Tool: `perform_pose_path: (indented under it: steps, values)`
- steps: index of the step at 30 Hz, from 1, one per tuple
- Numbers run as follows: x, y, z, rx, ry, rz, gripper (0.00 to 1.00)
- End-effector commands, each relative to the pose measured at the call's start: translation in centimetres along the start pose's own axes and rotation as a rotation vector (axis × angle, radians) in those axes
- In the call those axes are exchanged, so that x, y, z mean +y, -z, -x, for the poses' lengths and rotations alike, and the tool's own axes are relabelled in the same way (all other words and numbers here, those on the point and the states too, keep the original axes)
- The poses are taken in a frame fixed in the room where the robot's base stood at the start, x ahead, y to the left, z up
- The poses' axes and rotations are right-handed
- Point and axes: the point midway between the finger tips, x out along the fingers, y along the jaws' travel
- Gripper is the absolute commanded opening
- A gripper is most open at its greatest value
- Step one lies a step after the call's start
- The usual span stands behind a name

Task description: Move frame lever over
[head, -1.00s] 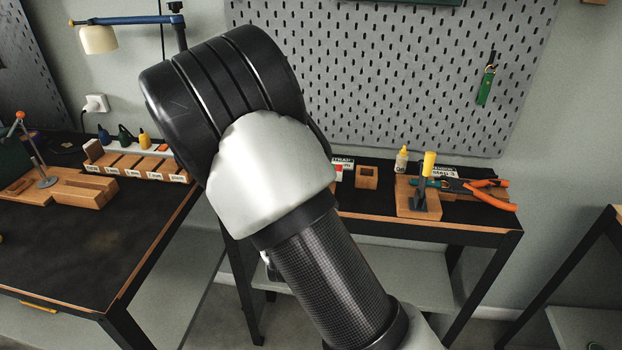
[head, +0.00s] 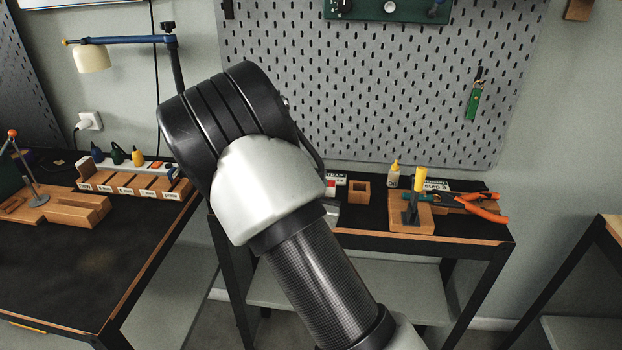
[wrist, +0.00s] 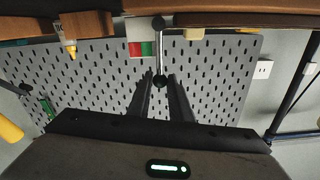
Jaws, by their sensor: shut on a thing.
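In the wrist view, a thin metal lever (wrist: 159,50) with a dark round end runs from the top edge down to between my fingers. My gripper (wrist: 161,82) has its two dark fingers on either side of that dark end and is shut on it. I take this rod to be the frame lever; its base is not clear. In the head view, my own arm covers the gripper and the lever, so neither shows there.
A small wooden block (head: 359,191), a glue bottle (head: 394,175), a yellow-handled tool (head: 420,179) and orange-handled pliers (head: 481,208) are on the back bench. A pegboard (head: 380,90) stands behind.

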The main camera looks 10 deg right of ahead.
Motion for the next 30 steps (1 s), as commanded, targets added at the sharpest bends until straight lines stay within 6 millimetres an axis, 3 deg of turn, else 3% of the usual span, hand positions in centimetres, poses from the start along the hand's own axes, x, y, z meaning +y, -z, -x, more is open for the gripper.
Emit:
perform_pose_path:
  steps: [4, 17, 30]
  values:
    - [1.1, -0.1, 0.1, -0.004, -0.003, 0.001, 0.06]
    - [1.4, 0.0, 0.1, -0.002, -0.004, 0.001, 0.06]
    - [3.7, -0.2, 0.1, -0.002, -0.004, 0.001, 0.06]
